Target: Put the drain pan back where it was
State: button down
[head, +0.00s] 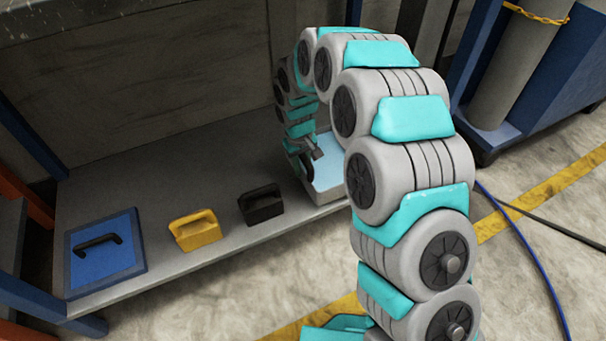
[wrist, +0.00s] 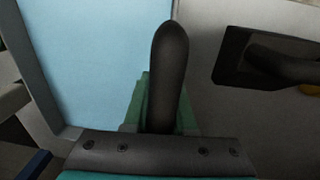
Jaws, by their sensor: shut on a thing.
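The drain pan (head: 328,196) is a pale grey tray with a light blue inside, at the right end of the low shelf in the head view. My arm hides part of it. My gripper (head: 311,162) points down at its left side and is shut on its wall. In the wrist view the pan's blue inside (wrist: 85,55) fills the left, and one dark finger of my gripper (wrist: 168,75) stands along its edge. The other finger is mostly hidden. I cannot tell whether the pan rests fully on the shelf.
The grey shelf (head: 170,250) also holds a blue panel with a black handle (head: 103,252), a yellow case (head: 196,230) and a black case (head: 261,204) close left of the pan. A wall stands behind.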

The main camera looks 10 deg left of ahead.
notch_tip(320, 180, down, 3)
dwell(0.3)
jog(key=c, duration=0.7)
grip_release()
jog(key=shift+c, duration=0.2)
jog(key=r, duration=0.8)
jog(key=r+p, duration=0.1)
jog(key=r, duration=0.3)
jog(key=shift+s+a, duration=0.2)
jog(key=shift+a, duration=0.15)
jog(key=shift+s, duration=0.15)
